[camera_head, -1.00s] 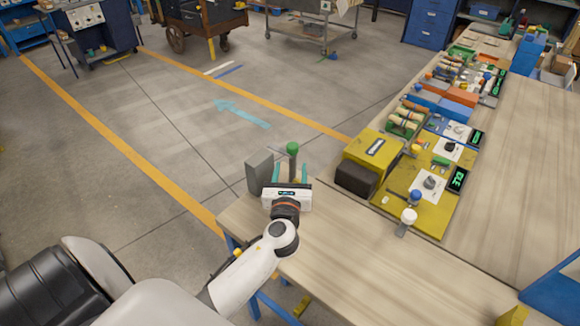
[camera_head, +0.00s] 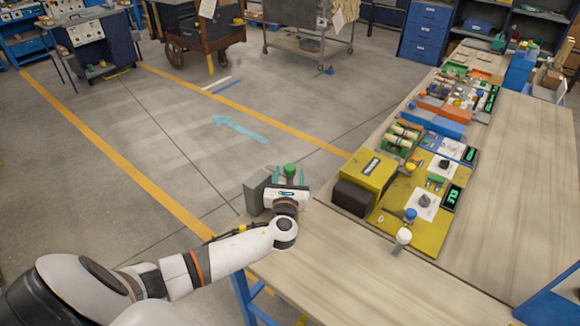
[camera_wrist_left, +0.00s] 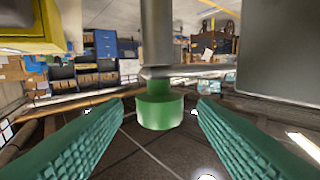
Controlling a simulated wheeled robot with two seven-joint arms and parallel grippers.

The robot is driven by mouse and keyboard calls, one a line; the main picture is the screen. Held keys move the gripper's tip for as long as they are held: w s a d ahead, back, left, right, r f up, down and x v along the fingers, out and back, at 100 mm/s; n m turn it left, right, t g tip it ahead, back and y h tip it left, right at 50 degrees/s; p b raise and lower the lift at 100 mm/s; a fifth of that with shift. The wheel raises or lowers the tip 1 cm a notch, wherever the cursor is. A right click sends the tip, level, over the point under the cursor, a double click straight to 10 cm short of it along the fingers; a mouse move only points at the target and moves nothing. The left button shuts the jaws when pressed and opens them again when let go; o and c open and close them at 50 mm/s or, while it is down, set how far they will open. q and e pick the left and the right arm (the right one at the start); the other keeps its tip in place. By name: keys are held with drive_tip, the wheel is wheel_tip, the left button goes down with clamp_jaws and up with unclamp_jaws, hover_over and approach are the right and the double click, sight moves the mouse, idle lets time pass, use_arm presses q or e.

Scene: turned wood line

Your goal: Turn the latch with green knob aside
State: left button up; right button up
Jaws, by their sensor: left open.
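The green knob (camera_head: 290,169) stands at the far left corner of the bench, beside a grey block (camera_head: 255,193). In the left wrist view the knob (camera_wrist_left: 160,108) sits on the end of a grey post (camera_wrist_left: 156,35), with a flat grey bar (camera_wrist_left: 205,71) beside it. My left gripper (camera_head: 289,175) is open. Its two green ribbed fingers lie on either side of the knob in the wrist view, with gaps on both sides and no visible contact. My right gripper is out of view.
A yellow box (camera_head: 378,166) with a dark front block stands right of the gripper. The bench front (camera_head: 330,245) is bare.

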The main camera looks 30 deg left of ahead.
use_arm(q)
drive_tip(key=shift+x, duration=1.4)
drive_tip(key=shift+c, duration=0.3)
